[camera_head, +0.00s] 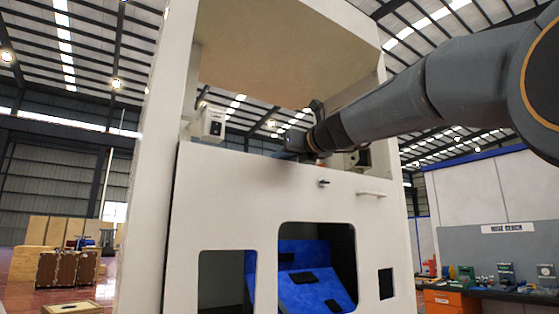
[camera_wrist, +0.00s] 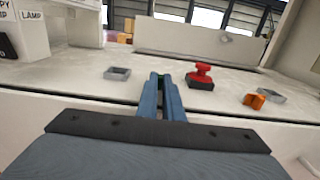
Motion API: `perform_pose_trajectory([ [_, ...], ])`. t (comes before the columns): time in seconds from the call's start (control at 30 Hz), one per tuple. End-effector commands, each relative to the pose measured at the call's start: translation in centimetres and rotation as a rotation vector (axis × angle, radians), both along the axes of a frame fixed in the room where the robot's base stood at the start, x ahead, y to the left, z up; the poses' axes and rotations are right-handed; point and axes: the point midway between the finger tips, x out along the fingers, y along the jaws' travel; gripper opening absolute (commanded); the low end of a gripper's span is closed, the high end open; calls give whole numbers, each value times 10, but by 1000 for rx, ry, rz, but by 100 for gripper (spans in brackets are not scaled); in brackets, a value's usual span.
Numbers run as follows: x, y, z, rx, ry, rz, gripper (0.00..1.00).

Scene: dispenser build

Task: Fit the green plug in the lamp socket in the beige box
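In the wrist view my gripper (camera_wrist: 160,82) reaches forward over a pale shelf, its two blue fingers close together. A small piece of the green plug (camera_wrist: 161,77) shows between the fingertips; most of it is hidden by them. A pale box (camera_wrist: 32,38) with a "LAMP" label stands at the upper left, to the left of my gripper and apart from it. I cannot make out the lamp socket. In the head view my gripper (camera_head: 296,146) is above the front edge of the cabinet's upper opening; the plug cannot be made out there.
On the shelf (camera_wrist: 80,84) are a grey square ring (camera_wrist: 117,74), a red knobbed piece (camera_wrist: 202,76), and an orange piece (camera_wrist: 254,101) beside another grey ring (camera_wrist: 272,95). In the head view a white box (camera_head: 208,123) stands left inside the cabinet (camera_head: 230,190), a dark-faced one (camera_head: 361,158) right.

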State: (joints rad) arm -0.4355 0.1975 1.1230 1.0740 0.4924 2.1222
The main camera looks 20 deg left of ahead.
Motion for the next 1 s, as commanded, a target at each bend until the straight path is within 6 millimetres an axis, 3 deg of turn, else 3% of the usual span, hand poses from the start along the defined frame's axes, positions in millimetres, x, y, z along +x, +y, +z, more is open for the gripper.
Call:
perform_pose_trajectory([
  [0.37, 0, 0, 3, 0, 0, 0, 0],
  [1.0, 0, 0, 25, -1, -1, 0, 0],
])
